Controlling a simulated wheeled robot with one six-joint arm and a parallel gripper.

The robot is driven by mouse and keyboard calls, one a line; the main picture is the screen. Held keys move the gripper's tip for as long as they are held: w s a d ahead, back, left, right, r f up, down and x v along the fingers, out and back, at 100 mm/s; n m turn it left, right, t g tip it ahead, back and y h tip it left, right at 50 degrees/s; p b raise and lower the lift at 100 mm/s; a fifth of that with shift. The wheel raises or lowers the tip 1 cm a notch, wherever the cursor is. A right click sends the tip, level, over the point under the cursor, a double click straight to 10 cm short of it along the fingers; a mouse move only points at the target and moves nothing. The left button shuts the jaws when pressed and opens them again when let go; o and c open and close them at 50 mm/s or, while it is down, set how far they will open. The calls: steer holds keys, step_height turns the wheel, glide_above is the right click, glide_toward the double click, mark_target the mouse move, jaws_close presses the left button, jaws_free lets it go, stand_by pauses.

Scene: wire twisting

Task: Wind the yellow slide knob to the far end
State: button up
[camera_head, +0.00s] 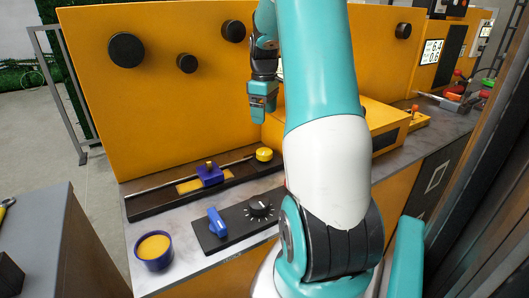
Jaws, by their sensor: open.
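A yellow round knob (264,154) stands at the right end of a thin metal rod. A blue-purple slide block (209,177) with a small yellow top sits partway along the same rod, over a yellow strip. Both are on a long dark slide base (150,205) on the counter. My gripper (262,112) hangs above the yellow round knob, apart from it, pointing down. It is open, and no object shows in it. My own arm covers the area right of the round knob.
A blue lever switch (217,222) and a black dial (259,206) are on a dark plate in front. A blue cup with yellow contents (154,250) stands at the front left. An orange panel (165,95) with black round knobs rises behind. An orange box (377,118) stands right.

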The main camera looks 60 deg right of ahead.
mark_target(264, 151)
step_height(264, 151, down, 14)
steer(key=shift+r+b, duration=0.25)
steer(key=shift+b, duration=0.05)
steer(key=c, duration=0.9)
